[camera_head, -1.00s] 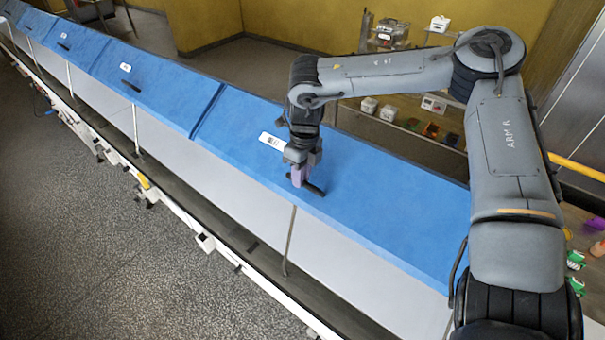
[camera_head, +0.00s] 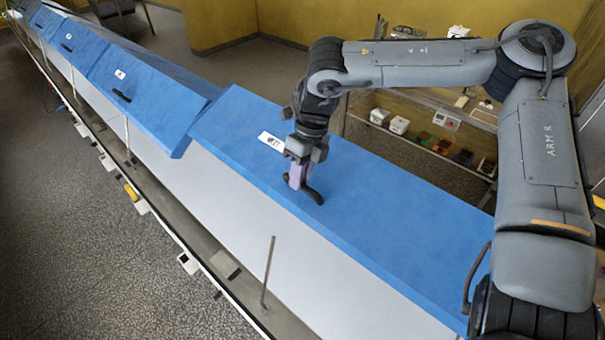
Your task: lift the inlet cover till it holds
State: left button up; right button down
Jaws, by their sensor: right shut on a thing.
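The inlet cover (camera_head: 390,210) is the nearest blue lid, with a white label (camera_head: 271,142) near its left end. My right gripper (camera_head: 299,182) is shut on the dark handle (camera_head: 313,194) near the cover's front edge. The gripper hides part of the handle. My left gripper is not in view.
A thin metal rod (camera_head: 268,270) stands in front of the pale panel (camera_head: 230,215) below the cover. More blue covers run to the upper left. Shelves with small boxes (camera_head: 399,125) stand behind. The grey floor at lower left is clear.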

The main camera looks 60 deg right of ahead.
jog(key=c, duration=1.1)
grip_release()
jog(key=shift+o, duration=0.2)
jog(key=shift+d+r, duration=0.1)
jog(key=shift+r, duration=0.3)
jog(key=b+v, duration=0.2)
jog(key=v, duration=0.8)
